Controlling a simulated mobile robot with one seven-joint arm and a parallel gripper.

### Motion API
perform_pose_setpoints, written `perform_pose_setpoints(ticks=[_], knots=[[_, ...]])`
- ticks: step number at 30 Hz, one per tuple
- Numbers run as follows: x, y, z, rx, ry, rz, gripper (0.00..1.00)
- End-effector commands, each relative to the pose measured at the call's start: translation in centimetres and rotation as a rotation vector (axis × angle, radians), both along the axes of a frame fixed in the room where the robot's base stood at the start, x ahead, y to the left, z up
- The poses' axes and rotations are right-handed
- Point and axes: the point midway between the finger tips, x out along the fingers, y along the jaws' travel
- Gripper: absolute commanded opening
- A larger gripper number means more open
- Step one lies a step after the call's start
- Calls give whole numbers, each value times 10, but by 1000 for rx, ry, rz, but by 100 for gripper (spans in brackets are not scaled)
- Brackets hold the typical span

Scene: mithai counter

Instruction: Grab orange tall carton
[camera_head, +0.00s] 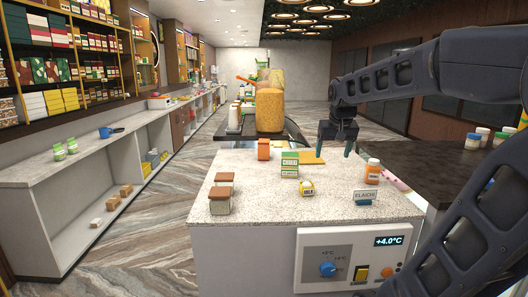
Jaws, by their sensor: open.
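An orange tall carton (263,149) stands upright near the back edge of the speckled counter, left of the green and white carton. My gripper (334,152) hangs above the back right part of the counter, to the right of the orange carton and apart from it.
The green and white carton (289,164), a flat yellow item (311,158), a small yellow jar (307,188), an orange jar (372,171) and brown-topped containers (220,201) stand on the counter (265,208). A large golden cylinder (269,111) rises behind. The counter's front middle is clear.

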Motion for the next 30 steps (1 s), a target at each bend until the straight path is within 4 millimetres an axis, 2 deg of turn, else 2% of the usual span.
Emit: perform_pose_setpoints(ticks=[1, 6, 15, 22, 30], knots=[[18, 6, 5, -1, 4, 1, 75], [73, 26, 20, 0, 6, -12, 75], [170, 70, 30, -1, 6, -33, 75], [242, 113, 25, -2, 5, -48, 75], [319, 170, 4, -2, 2, -68, 75]])
